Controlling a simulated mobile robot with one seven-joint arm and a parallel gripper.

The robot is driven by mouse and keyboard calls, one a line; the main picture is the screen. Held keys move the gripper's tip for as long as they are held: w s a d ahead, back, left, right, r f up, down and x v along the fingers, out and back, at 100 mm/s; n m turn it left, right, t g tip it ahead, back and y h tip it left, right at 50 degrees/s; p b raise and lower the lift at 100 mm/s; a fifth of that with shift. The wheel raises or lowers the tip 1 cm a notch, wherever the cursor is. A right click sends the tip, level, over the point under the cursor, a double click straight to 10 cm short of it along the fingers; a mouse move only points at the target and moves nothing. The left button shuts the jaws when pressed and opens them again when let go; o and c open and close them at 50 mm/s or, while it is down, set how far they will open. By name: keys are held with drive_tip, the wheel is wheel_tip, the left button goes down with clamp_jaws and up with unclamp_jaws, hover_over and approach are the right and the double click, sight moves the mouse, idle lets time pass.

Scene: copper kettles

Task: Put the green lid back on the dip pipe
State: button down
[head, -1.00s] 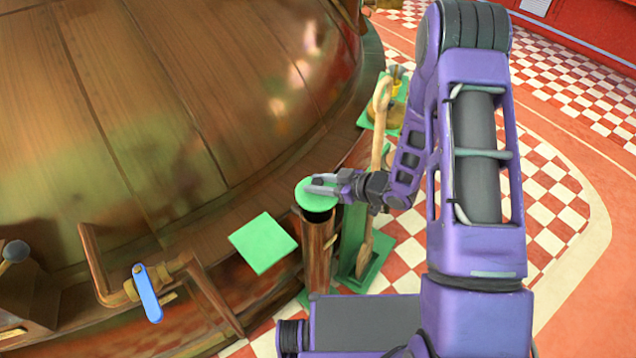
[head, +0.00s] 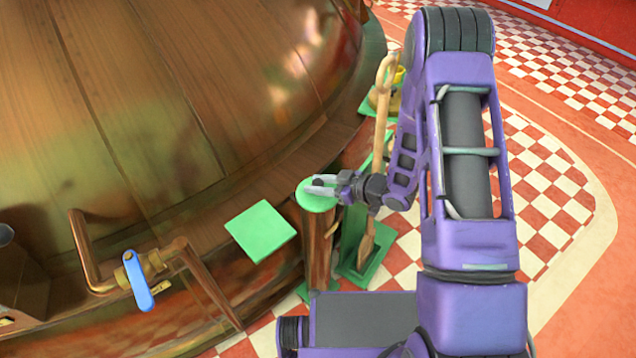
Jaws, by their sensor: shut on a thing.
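The round green lid (head: 314,202) sits at the top of the dip pipe (head: 317,250), an upright copper-brown pipe beside the big kettle. It looks level and covers the pipe's mouth; no dark opening shows below it. Whether it is fully seated I cannot tell. My gripper (head: 318,187) reaches in from the right and is shut on the lid, with its fingers over the lid's top. The fingers hide part of the lid.
A square green plate (head: 261,231) lies left of the pipe. A blue-handled valve (head: 138,281) on copper piping is at lower left. A wooden paddle (head: 382,110) stands in a green stand just right of the pipe. The copper kettle (head: 200,90) fills the upper left.

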drive_tip(key=shift+f, duration=0.65)
drive_tip(key=shift+c, duration=2.2)
unclamp_jaws()
drive_tip(key=p+v, duration=0.2)
drive_tip(key=v, duration=1.5)
drive_tip(key=shift+d, duration=0.2)
drive_tip(key=shift+r, duration=0.15)
